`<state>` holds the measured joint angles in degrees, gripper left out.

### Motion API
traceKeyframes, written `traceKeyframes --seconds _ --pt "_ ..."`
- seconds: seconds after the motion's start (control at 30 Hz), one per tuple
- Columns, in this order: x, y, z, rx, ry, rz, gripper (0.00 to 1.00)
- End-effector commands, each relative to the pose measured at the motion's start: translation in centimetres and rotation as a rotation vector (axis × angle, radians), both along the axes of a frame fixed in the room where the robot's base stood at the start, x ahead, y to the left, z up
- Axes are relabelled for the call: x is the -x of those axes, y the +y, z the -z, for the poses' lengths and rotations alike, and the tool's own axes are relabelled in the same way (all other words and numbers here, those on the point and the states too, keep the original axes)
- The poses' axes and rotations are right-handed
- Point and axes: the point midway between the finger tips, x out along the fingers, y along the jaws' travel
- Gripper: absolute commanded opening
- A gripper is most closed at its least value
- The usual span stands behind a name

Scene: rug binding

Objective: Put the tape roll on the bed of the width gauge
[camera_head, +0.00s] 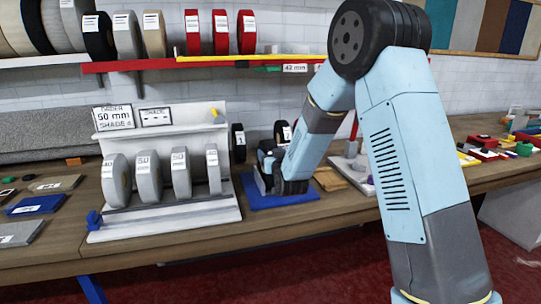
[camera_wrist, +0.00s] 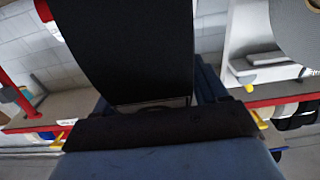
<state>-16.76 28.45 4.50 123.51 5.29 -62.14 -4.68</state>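In the head view several grey tape rolls (camera_head: 148,177) stand upright in a white rack (camera_head: 165,218) under a sign reading 50 mm. Two dark rolls with white labels stand beyond it, one (camera_head: 238,143) beside the rack and one (camera_head: 283,132) by my gripper. My gripper (camera_head: 272,180) is low over a blue plate (camera_head: 283,198), partly hidden by my arm. In the wrist view a broad black band (camera_wrist: 135,45), perhaps a roll's rim, fills the space before the gripper. Whether it is gripped I cannot tell. I cannot clearly identify the width gauge.
A pale base with a red post (camera_head: 352,165) stands right of the blue plate, partly behind my arm. A shelf (camera_head: 135,65) with more rolls runs above. Coloured samples (camera_head: 38,205) lie at left, and small coloured items (camera_head: 490,145) at right.

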Motion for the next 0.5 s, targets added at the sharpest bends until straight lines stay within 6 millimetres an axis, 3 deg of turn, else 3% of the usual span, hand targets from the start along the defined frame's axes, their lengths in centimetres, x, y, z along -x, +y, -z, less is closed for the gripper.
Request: traceKeyframes --seconds 0.37,0.5 --pt "0.0 -0.1 -0.2 0.0 -0.001 0.001 0.81" --pt "1.3 -0.4 -0.2 0.0 0.0 0.0 0.81"
